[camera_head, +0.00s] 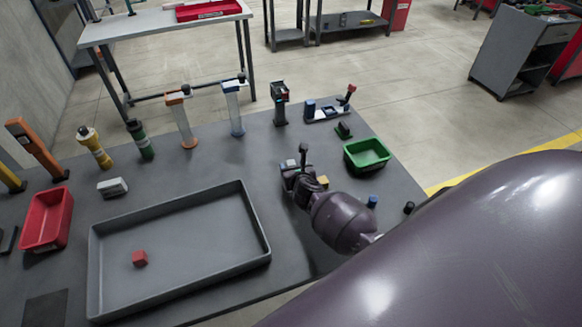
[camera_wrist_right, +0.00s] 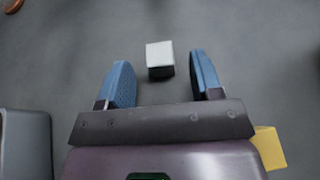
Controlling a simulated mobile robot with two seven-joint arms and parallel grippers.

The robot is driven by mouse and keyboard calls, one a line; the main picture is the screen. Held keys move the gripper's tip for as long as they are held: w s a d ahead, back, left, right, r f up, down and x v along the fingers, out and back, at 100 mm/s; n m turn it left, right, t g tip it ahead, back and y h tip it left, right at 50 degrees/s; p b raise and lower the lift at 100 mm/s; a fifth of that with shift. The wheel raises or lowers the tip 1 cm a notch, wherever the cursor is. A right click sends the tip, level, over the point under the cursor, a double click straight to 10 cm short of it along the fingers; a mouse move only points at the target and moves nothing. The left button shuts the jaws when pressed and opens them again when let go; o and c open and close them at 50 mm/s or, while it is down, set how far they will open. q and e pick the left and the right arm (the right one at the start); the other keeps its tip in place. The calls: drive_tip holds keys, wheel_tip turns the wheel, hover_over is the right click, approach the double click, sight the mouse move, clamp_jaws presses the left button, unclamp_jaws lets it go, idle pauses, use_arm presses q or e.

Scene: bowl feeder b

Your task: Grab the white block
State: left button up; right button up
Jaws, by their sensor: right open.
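The white block (camera_wrist_right: 160,55) sits on the grey table in the right wrist view, ahead of and between the fingertips of my right gripper (camera_wrist_right: 160,78). The two blue fingers are apart, with visible space between each one and the block. In the head view, my right gripper (camera_head: 293,174) is low over the table, right of the large grey tray. I cannot clearly make out the white block there; the gripper appears to hide it. My left gripper is not in view.
A yellow block (camera_wrist_right: 269,147) is close beside my right gripper. The grey tray (camera_head: 262,215) holds a red block (camera_head: 140,258). A blue block (camera_head: 372,201), a black block (camera_head: 408,207) and a green bin (camera_head: 367,154) are to the right. A red bin (camera_head: 47,218) stands left.

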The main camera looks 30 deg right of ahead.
drive_tip(key=shift+w+d+f, duration=0.15)
drive_tip(key=shift+w, duration=0.15)
